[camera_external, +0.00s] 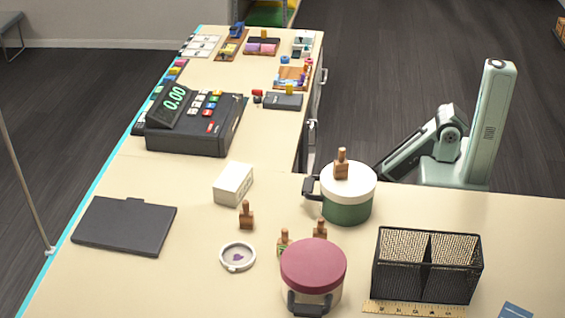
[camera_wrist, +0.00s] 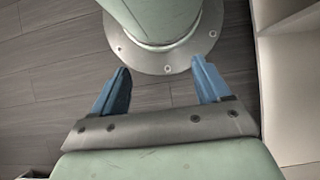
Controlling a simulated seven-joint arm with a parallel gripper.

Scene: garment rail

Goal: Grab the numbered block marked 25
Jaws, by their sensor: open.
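Several small wooden blocks with knobbed tops show in the external view. One block (camera_external: 341,168) stands on the white lid of a green pot. Another block (camera_external: 246,217) stands on the counter left of the pots. A greenish-faced block (camera_external: 284,243) and a brown block (camera_external: 320,229) stand behind the maroon-lidded pot, which partly hides them. I cannot read a number on any block, so I cannot tell which is 25. My gripper (camera_wrist: 162,66) is open and empty in the wrist view, with blue fingers apart. It is away from the blocks; its fingers cannot be made out in the external view.
The green pot (camera_external: 347,207) and maroon-lidded pot (camera_external: 313,267) crowd the blocks. A black mesh basket (camera_external: 427,264), white box (camera_external: 233,184), round dish (camera_external: 238,257), dark flat board (camera_external: 125,226) and cash register (camera_external: 196,124) also stand on the counter. Bare counter lies between board and dish.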

